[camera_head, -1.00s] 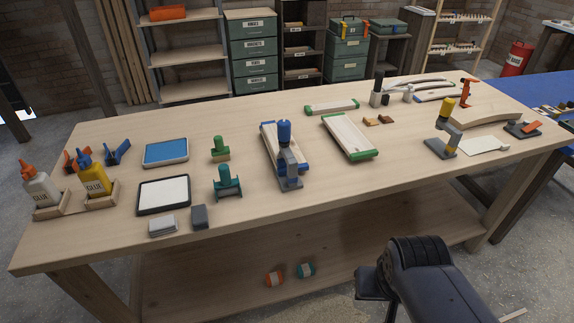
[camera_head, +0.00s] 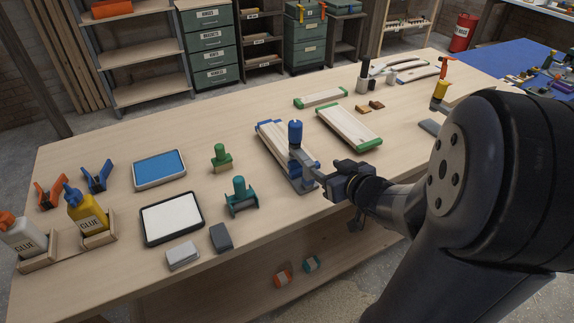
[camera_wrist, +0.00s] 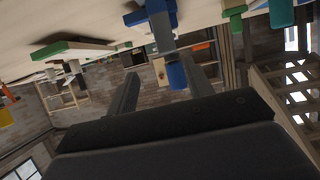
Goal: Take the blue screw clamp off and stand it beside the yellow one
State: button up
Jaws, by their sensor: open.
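The blue screw clamp (camera_head: 295,132) stands upright at the near end of a wooden board with blue ends (camera_head: 272,148), on the workbench. My gripper is open at the clamp's right side. In the wrist view the picture is upside down, and the blue clamp (camera_wrist: 160,33) shows between and beyond the two spread fingers (camera_wrist: 163,84). I cannot tell whether they touch it. The yellow clamp (camera_head: 440,90) stands farther right, its lower part mostly hidden by my arm.
A board with green ends (camera_head: 350,128) lies right of the blue clamp. Green stamp-like tools (camera_head: 240,195), a white pad (camera_head: 172,218) and glue bottles (camera_head: 88,212) stand to the left. Bare bench (camera_head: 400,113) shows between the green-ended board and the yellow clamp.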

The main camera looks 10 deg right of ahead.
aim_at(306, 159)
jog(key=shift+y, duration=0.4)
jog(key=x, duration=0.3)
jog(key=b+x, duration=0.1)
jog(key=x, duration=0.1)
jog(key=shift+a, duration=0.35)
jog(key=shift+b+x, duration=0.3)
jog(key=shift+x, duration=2.7)
jog(key=shift+r, duration=0.2)
jog(key=shift+c, duration=0.2)
grip_shut()
jog(key=shift+r, duration=0.1)
